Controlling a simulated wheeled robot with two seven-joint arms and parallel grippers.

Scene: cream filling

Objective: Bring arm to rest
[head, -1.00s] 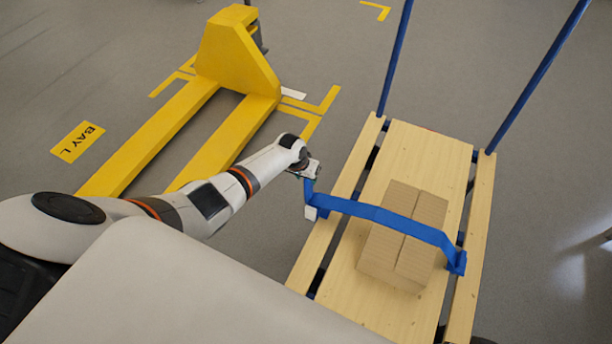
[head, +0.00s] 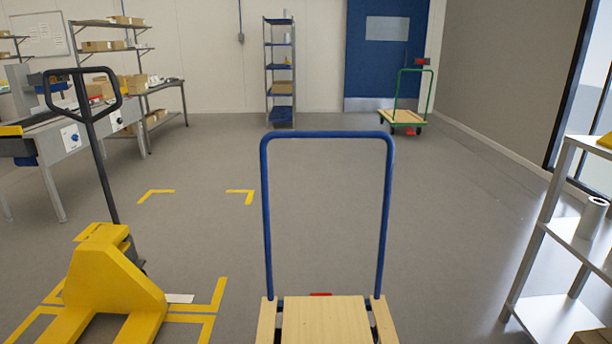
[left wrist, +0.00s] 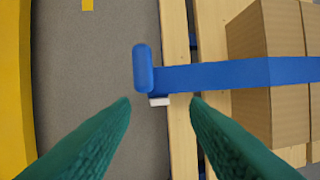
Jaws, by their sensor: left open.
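My left gripper (left wrist: 160,103) shows in the left wrist view as two green fingers spread apart, with nothing between their tips. Just beyond the tips is the blue strap (left wrist: 230,76) with its rounded blue end (left wrist: 143,68) at the cart's left edge. The strap runs right, across the cardboard boxes (left wrist: 270,75) on the wooden cart (left wrist: 177,50). In the head view only the cart's far deck end (head: 325,322) and its blue handle (head: 328,135) show. Neither gripper is in the head view, and the boxes and strap are below its frame.
A yellow pallet jack (head: 112,280) stands left of the cart, and its yellow side fills the left of the wrist view (left wrist: 14,90). A metal shelf (head: 555,245) stands at the right. Open grey floor (head: 330,165) lies beyond the cart. A green-handled cart (head: 405,115) is far back.

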